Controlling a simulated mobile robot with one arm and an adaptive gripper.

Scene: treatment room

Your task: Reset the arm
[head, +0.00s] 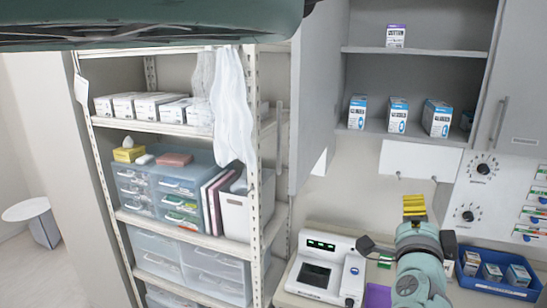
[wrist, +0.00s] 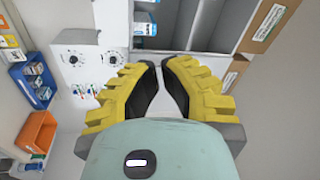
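My gripper (head: 414,206) shows in the head view at the lower right, raised in front of the wall below the open cabinet, with yellow finger pads pointing up. In the wrist view my gripper (wrist: 161,80) has its two yellow fingers apart at the tips, with a narrow gap between them. Nothing is seen between the fingers. My teal arm runs down from the gripper to the bottom edge of the head view.
An open cabinet (head: 415,52) with several boxes hangs above. A white device (head: 322,268) stands left of my arm, and a blue bin (head: 499,287) with small boxes sits right. A shelving rack (head: 187,131) stands left. An orange bin (wrist: 38,131) shows in the wrist view.

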